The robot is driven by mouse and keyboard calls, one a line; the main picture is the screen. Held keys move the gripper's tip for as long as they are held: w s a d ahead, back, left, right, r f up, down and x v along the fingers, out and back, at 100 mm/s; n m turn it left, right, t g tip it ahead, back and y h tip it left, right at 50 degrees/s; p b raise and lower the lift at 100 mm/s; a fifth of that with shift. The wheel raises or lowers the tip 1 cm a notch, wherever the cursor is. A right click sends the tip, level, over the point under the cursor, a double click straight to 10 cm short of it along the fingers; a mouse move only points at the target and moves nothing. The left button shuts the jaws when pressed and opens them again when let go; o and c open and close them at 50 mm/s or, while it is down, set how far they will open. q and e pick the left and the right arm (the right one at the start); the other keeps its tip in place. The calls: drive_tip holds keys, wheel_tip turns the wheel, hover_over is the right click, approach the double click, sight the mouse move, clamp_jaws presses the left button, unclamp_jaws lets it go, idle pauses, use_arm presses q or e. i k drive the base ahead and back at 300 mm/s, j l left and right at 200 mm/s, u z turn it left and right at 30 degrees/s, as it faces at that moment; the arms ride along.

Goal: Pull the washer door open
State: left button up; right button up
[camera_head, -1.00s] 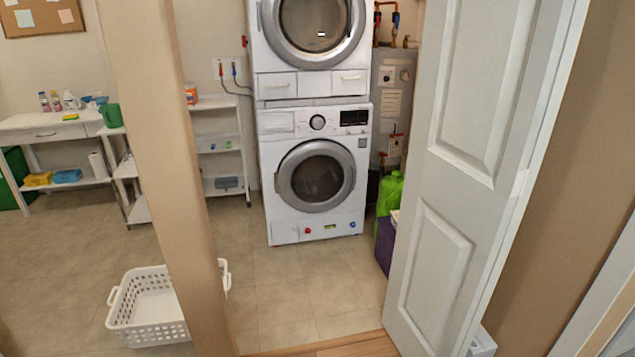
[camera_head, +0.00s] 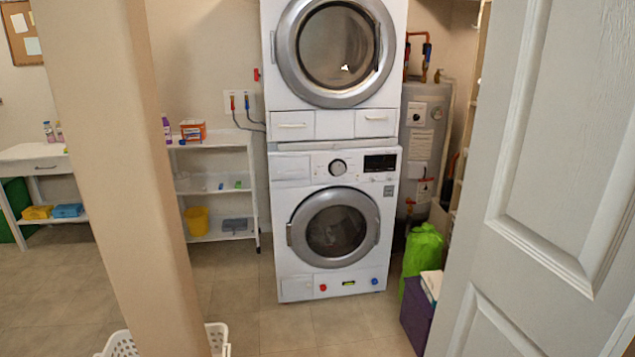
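The washer (camera_head: 300,240) is the lower white machine of a stack, straight ahead beyond a doorway in the head view. Its round door (camera_head: 336,227) has a silver ring and dark glass, and it looks closed. A small handle (camera_head: 289,234) shows at the left edge of the ring. Another front-loading machine (camera_head: 335,125) with a larger round door stands on top of it. Neither of my grippers shows in the view.
A purple box (camera_head: 416,318) and green bag (camera_head: 422,250) sit right of the washer. A white basket (camera_head: 218,335) is partly behind the post.

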sight(298, 234)
drive_tip(key=i+z, duration=0.15)
drive_tip(key=i, duration=0.85)
drive_tip(key=i+j+z, duration=0.2)
drive_tip(key=i, duration=0.8)
drive_tip(key=l, duration=0.1)
